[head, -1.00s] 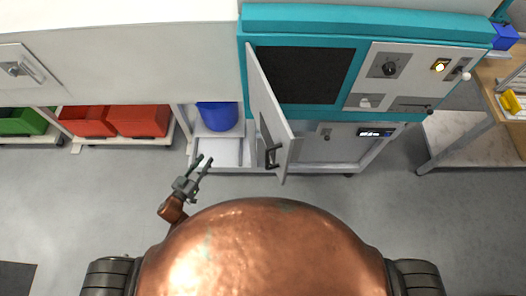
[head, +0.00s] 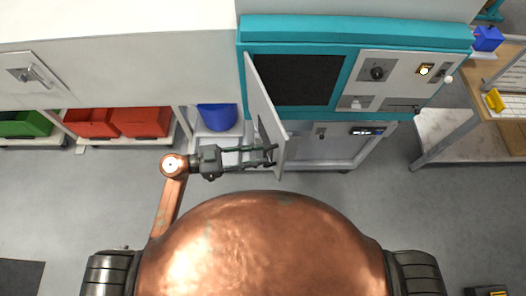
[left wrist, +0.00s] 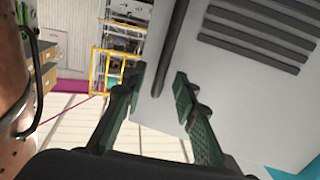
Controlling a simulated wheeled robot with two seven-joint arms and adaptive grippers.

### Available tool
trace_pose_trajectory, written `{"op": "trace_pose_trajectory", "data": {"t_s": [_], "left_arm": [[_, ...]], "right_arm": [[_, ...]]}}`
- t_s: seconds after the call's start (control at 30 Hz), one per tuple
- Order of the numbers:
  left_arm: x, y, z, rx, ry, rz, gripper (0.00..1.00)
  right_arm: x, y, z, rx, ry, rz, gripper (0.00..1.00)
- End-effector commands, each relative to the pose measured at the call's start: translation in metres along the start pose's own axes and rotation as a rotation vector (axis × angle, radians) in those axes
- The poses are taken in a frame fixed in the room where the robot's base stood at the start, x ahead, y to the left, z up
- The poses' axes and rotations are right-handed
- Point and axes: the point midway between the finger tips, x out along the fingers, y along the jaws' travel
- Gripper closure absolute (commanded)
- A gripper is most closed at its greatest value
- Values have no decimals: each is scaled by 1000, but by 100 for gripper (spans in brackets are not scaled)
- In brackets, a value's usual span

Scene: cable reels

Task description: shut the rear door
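The door (head: 264,100) of the teal machine stands open, swung out toward me from the left side of the dark opening (head: 296,79). It also shows in the left wrist view as a grey panel (left wrist: 245,85) with dark slots and a long black handle bar (left wrist: 172,55). My left gripper (head: 271,155) is at the lower part of the door, pointing right. In the left wrist view its two fingers (left wrist: 160,74) are apart, with the bar showing between them; I cannot tell if they touch it. My right gripper is not in view.
The teal machine (head: 355,32) has a panel with knobs right of the opening. A blue bucket (head: 217,116) and red bins (head: 144,121) sit low on the left. A wooden table (head: 503,75) stands at the right. The floor before the machine is clear.

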Motion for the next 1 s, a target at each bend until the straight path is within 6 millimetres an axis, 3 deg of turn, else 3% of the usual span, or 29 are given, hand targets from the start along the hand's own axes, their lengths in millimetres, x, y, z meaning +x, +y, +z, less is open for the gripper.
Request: {"op": "trace_pose_trajectory", "data": {"t_s": [0.2, 0.53, 0.93, 1.0], "left_arm": [[25, 0, -1, 1, 2, 2, 73], [29, 0, 0, 0, 1, 3, 73], [29, 0, 0, 0, 1, 3, 100], [29, 0, 0, 0, 1, 3, 100]], "right_arm": [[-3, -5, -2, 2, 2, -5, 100], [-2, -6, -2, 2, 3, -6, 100], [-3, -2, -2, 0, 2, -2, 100], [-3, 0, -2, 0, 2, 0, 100]]}}
